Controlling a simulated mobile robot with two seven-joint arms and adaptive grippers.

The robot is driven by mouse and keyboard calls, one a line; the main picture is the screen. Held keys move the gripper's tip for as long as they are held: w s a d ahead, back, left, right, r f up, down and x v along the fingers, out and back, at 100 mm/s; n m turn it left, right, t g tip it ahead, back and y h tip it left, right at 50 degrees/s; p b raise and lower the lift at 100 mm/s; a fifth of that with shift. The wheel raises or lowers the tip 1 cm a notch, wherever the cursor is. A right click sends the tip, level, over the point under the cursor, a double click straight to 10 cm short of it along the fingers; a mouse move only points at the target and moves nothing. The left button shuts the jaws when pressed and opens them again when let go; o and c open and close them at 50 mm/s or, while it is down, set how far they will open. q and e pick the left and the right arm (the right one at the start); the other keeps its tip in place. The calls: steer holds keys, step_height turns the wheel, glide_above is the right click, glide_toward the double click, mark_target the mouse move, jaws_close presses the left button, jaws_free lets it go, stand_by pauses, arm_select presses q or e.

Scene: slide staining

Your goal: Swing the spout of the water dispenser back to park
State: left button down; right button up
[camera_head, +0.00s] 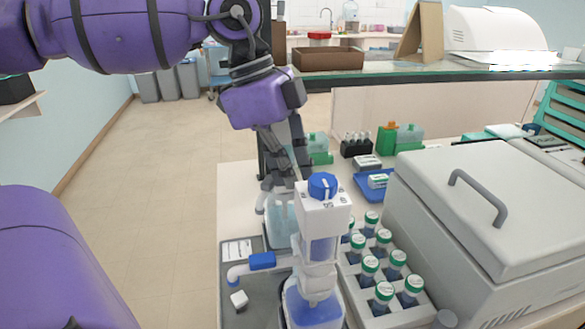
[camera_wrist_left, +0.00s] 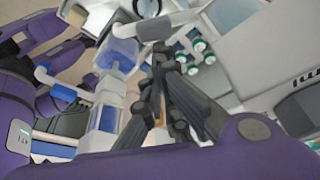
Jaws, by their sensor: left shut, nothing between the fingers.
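A dispenser with a white head and blue cap (camera_head: 322,187) stands near the front of the bench. Blue liquid shows in its base. Its white spout with a blue sleeve (camera_head: 262,261) points left, over the grey mat. The spout also shows in the left wrist view, left of the dispenser body, with its blue sleeve (camera_wrist_left: 62,92). My left gripper (camera_head: 299,173) is shut and empty, pointing down just behind and left of the dispenser head. In the wrist view its fingertips (camera_wrist_left: 162,50) meet to the right of the dispenser, apart from the spout. My right gripper is not in view.
A second container (camera_head: 279,228) stands partly hidden behind the dispenser. A rack of green-capped bottles (camera_head: 370,264) is close on its right, then a large grey lidded machine (camera_head: 500,205). A small white block (camera_head: 239,299) lies on the grey mat (camera_head: 262,293) below the spout.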

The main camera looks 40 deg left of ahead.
mark_target(262, 184)
arm_select(q)
steer(key=a+m, duration=0.1)
steer(key=s+a+m+g, duration=0.1)
steer(key=m, duration=0.1)
steer(key=a+m, duration=0.1)
steer(key=shift+s+m+g, duration=0.3)
steer(key=shift+s, duration=0.1)
steer(key=shift+s+a+m+g, duration=0.3)
steer(key=shift+a+m, duration=0.35)
steer(key=shift+m, duration=0.25)
steer(key=a+m, duration=0.2)
steer(key=a, duration=0.2)
steer(key=shift+g, duration=0.4)
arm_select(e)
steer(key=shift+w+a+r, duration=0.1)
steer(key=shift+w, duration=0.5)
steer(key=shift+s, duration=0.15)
